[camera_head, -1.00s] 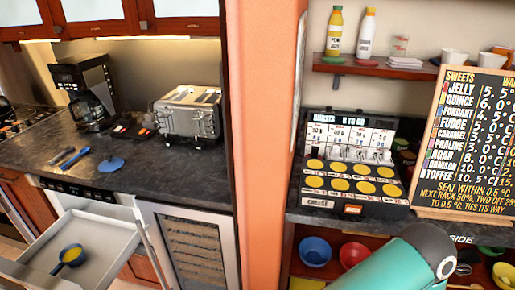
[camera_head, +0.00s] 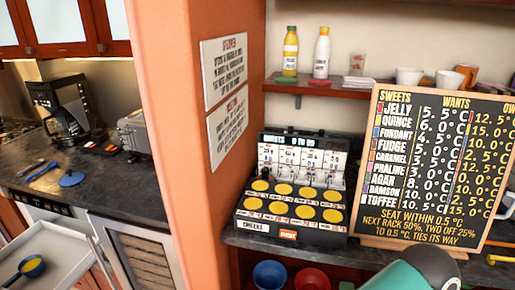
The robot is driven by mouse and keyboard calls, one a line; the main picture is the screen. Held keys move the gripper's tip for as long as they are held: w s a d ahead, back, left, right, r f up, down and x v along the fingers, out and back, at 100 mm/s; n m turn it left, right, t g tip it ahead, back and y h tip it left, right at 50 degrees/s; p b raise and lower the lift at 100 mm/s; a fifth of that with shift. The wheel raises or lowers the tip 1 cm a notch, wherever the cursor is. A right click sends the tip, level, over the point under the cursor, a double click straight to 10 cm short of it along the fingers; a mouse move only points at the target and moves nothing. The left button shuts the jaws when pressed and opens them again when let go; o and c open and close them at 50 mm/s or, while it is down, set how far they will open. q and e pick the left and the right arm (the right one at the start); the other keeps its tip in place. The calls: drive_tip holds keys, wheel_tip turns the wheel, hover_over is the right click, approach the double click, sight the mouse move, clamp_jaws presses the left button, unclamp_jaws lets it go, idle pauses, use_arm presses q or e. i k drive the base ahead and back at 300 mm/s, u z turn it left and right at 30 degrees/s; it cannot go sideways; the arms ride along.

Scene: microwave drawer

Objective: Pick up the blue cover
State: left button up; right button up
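A small round blue cover (camera_head: 71,179) with a knob on top lies on the dark countertop at the left of the view, near the counter's front edge. Neither gripper is in view. A teal and dark grey rounded part at the bottom right appears to be my own arm. No gripper is seen near the cover.
Blue utensils (camera_head: 42,170) lie left of the cover. An orange wall (camera_head: 185,120) separates this counter from the shelf with the dial box (camera_head: 292,185) and the sweets board (camera_head: 435,165).

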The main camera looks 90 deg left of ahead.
sight(72, 179)
drive_tip(key=z, duration=0.2)
drive_tip(key=i, duration=0.2)
drive_tip(key=u, duration=3.4)
drive_tip(key=i, duration=0.3)
drive_tip(key=u, duration=1.7)
drive_tip(key=k, duration=0.55)
drive_tip(key=u, duration=0.4)
drive_tip(key=i, duration=1.55)
drive_tip(key=z, duration=0.45)
